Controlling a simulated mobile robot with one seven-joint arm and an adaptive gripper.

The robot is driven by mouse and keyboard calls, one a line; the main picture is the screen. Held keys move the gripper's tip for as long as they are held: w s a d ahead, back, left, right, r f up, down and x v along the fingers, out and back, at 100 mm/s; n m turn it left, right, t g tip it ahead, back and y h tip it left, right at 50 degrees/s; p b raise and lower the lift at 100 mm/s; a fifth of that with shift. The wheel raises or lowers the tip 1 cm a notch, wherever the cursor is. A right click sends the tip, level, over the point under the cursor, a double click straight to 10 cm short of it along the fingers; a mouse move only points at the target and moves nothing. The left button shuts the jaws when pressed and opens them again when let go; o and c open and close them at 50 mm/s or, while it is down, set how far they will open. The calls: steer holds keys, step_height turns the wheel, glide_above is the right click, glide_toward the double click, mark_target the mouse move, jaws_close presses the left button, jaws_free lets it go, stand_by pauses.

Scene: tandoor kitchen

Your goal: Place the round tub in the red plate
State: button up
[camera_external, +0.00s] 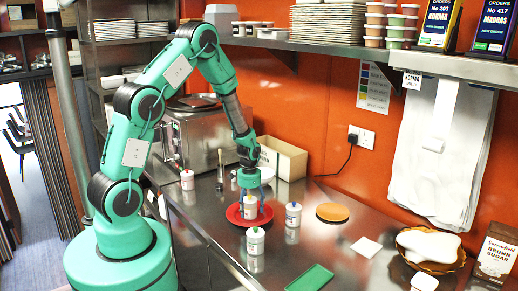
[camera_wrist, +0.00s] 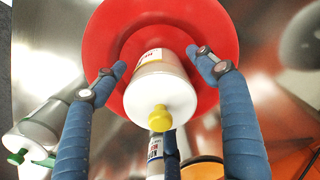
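A round white tub (camera_external: 250,207) with a paper label stands upright inside the red plate (camera_external: 234,216) on the steel counter. In the wrist view the tub (camera_wrist: 160,98) shows its white lid and yellow knob, with the red plate (camera_wrist: 110,30) behind it. My gripper (camera_external: 250,192) is down over the plate, its blue fingers around the tub. In the wrist view my gripper (camera_wrist: 160,65) has its fingers spread on both sides of the tub, with small gaps between fingertips and tub. The tub's base contact is partly hidden.
Similar white tubs stand close by: one in front of the plate (camera_external: 255,242), one to its right (camera_external: 293,215), one behind left (camera_external: 187,180). An orange disc (camera_external: 332,212), a green tray (camera_external: 310,279) and a cardboard box (camera_external: 283,158) are also on the counter. A shelf (camera_external: 300,46) hangs above.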

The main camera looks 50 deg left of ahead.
steer(key=shift+r, duration=0.15)
steer(key=shift+r+p, duration=0.3)
steer(key=shift+r, duration=5.7)
steer(key=shift+d+r, duration=0.15)
steer(key=shift+r, duration=0.4)
steer(key=s+d+r+n+t, duration=0.1)
steer(key=s+d+r, duration=0.3)
steer(key=r, duration=0.7)
steer(key=s+d+r+t, duration=0.2)
steer(key=s+r, duration=0.4)
steer(key=r, duration=0.6)
steer(key=s+d+r+t, duration=0.1)
steer(key=s+d+r, duration=0.1)
steer(key=s+r, duration=0.3)
steer(key=s+d+r+n+t, duration=0.1)
steer(key=s+r, duration=0.4)
steer(key=s, duration=0.7)
steer(key=shift+s+d+n+t, duration=0.25)
steer(key=shift+d+n+t, duration=0.05)
steer(key=shift+d, duration=0.55)
